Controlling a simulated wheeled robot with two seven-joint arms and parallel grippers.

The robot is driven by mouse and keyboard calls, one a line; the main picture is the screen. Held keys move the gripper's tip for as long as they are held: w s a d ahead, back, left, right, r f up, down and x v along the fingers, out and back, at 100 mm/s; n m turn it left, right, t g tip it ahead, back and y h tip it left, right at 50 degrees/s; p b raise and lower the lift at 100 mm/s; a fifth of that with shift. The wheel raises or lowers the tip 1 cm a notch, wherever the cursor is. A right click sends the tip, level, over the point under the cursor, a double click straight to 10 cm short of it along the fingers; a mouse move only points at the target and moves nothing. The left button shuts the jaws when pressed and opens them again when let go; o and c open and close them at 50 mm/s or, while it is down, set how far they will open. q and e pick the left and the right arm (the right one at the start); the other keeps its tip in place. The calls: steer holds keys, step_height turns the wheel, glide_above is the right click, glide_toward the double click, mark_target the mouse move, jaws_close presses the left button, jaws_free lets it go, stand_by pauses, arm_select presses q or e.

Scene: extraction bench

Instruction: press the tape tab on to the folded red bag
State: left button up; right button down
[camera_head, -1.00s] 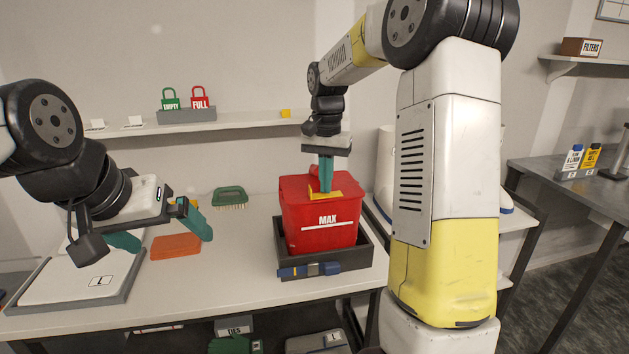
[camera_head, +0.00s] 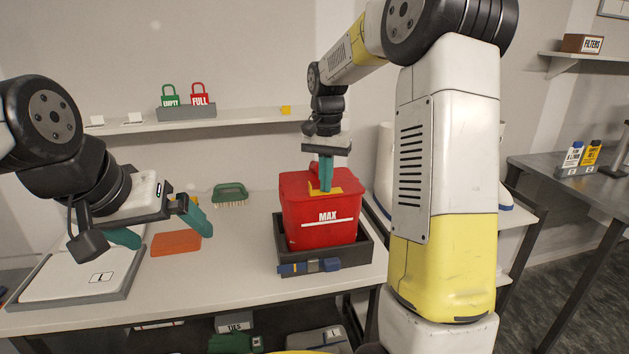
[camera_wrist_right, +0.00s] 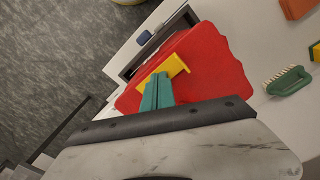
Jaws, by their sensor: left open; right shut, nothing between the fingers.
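The red bag (camera_head: 319,222) marked MAX stands upright in a dark grey tray (camera_head: 345,262) on the bench. A yellow tape tab (camera_head: 337,190) lies on its top, and it also shows on the red bag in the right wrist view (camera_wrist_right: 177,65). My right gripper (camera_head: 325,188) is shut, with its teal fingertips pointing down at the yellow tab. They appear to touch it, and they hide part of it. Nothing is between the fingers. My left gripper (camera_head: 168,228) is open and empty above the left part of the bench.
An orange block (camera_head: 176,243) and a green brush (camera_head: 230,194) lie on the bench. A white-topped pad marked L (camera_head: 70,275) is at the left. A blue item (camera_head: 309,267) sits on the tray's front. Green and red lock-shaped tags stand on the shelf (camera_head: 240,122) behind.

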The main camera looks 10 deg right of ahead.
stand_by(0.5)
steer(key=shift+r, duration=3.5)
steer(key=s+a+n+t+y, duration=0.2)
steer(key=s+n+t, duration=0.4)
steer(key=s, duration=1.8)
steer(key=shift+s+f, duration=0.15)
steer(key=shift+f, duration=0.2)
steer(key=shift+a, duration=0.1)
